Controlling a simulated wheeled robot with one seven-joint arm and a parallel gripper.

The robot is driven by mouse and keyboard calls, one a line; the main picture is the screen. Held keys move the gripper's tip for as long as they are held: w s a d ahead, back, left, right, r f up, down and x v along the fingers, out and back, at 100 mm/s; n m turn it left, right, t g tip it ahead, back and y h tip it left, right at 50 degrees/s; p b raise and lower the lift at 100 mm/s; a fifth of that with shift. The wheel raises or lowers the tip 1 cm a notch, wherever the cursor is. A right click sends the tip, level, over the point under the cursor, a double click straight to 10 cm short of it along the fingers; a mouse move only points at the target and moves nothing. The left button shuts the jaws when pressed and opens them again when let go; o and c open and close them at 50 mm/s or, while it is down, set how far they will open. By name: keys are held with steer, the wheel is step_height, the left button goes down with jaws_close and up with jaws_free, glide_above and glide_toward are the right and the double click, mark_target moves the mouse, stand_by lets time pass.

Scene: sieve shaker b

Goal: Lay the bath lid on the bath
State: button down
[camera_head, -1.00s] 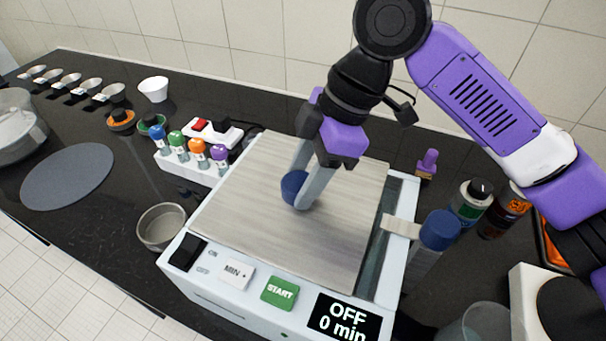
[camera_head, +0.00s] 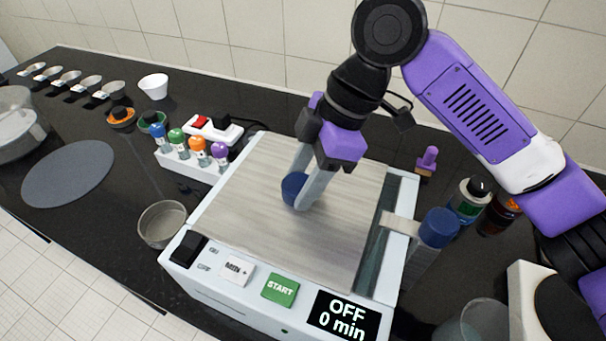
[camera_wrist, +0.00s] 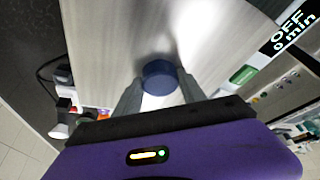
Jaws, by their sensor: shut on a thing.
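The bath lid (camera_head: 254,208) is a flat grey brushed-metal plate with a round blue knob (camera_head: 293,188). It lies over most of the white bath (camera_head: 225,291), and a dark open strip of the bath shows along its right side. My gripper (camera_head: 303,196) is shut on the knob. In the wrist view the knob (camera_wrist: 159,76) sits between the two fingertips, with the lid (camera_wrist: 110,40) spread beneath. Whether the lid rests fully on the rim or hovers slightly cannot be told.
A blue-capped device (camera_head: 438,228) is clamped at the bath's right edge. Bottles (camera_head: 470,200) stand to the right. The display reads OFF, 0 min.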

steer(key=c, duration=0.6)
jaws_free()
steer(key=shift+r, duration=0.1)
steer(key=shift+r+p, duration=3.25)
steer(key=shift+r, duration=0.2)
steer(key=shift+s+f, duration=0.1)
